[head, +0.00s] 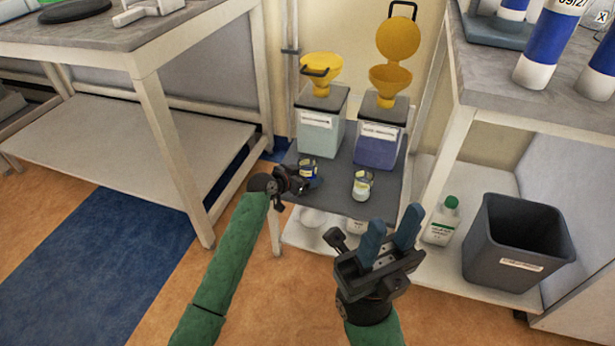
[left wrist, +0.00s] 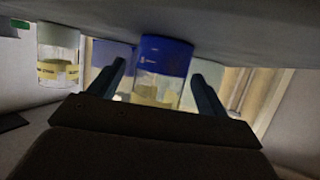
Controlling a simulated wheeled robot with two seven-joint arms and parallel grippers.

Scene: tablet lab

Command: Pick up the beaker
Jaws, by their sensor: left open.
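A clear beaker with blue contents and a yellow label (head: 311,171) stands on the grey low table. It also shows in the left wrist view (left wrist: 160,72), which looks upside down. A second beaker with pale contents (head: 362,186) stands to its right and also shows in the left wrist view (left wrist: 58,58). My left gripper (head: 302,180) is open beside the blue beaker. In the left wrist view its fingers (left wrist: 158,72) appear on either side of that beaker; I cannot tell if they touch it. My right gripper (head: 394,217) is open and empty, in front of the low table.
Two waste containers with yellow funnels (head: 320,125) (head: 378,135) stand at the back of the low table (head: 335,197). A grey bin (head: 515,245) and a green-capped bottle (head: 441,222) are at the right. A workbench (head: 170,100) is at the left.

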